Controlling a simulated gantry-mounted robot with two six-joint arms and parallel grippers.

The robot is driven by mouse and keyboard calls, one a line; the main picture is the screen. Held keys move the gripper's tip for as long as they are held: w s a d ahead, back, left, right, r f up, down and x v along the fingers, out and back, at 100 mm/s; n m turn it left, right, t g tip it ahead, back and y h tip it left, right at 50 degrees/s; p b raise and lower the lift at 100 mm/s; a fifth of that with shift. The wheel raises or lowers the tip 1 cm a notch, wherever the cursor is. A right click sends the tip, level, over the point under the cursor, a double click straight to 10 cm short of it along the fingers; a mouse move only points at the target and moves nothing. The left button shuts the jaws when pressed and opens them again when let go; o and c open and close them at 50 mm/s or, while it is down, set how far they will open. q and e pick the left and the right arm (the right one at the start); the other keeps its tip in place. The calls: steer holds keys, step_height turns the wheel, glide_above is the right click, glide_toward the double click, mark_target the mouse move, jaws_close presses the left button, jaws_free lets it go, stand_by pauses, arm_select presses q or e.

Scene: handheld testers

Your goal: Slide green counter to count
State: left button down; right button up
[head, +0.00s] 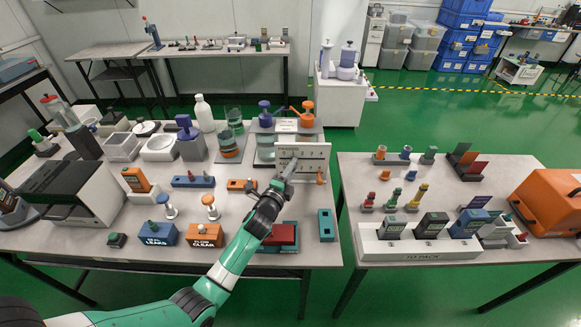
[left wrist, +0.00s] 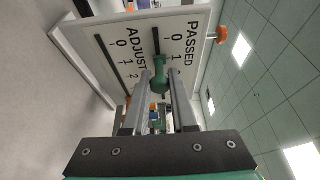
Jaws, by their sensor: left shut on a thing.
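A white upright counter board (head: 316,152) stands at the back right of the near table. In the left wrist view the board (left wrist: 140,18) fills the upper middle, with the labels PASSED and ADJUST and numbered marks beside dark slots. The green counter (left wrist: 160,72) is a round-headed knob at the board's face, close to the low-number marks between the two labels. My left gripper (left wrist: 160,82) is shut on it, one finger on each side. In the head view the left gripper (head: 286,170) reaches the board's front, and its fingers hide the green counter. My right gripper is not in view.
An orange knob (head: 320,177) sticks out at the board's lower right. Blue and orange pump bottles (head: 265,116) stand behind it. A red block (head: 283,235) and a teal block (head: 326,224) lie near my forearm. A gap separates the right table (head: 350,170).

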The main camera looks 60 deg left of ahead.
arm_select(q)
steer(key=c, duration=1.1)
jaws_free()
steer(key=shift+w+d, duration=0.2)
steer(key=shift+w, duration=0.15)
steer(key=shift+o, duration=1.3)
steer(key=shift+s, duration=0.1)
steer(key=shift+o, duration=0.7)
steer(key=shift+s+a, duration=0.15)
steer(key=shift+s, duration=0.05)
steer(key=shift+w, duration=0.1)
steer(key=p+v, duration=0.2)
steer(key=v, duration=0.9)
steer(key=shift+s+d+p, duration=0.25)
steer(key=shift+p, duration=0.05)
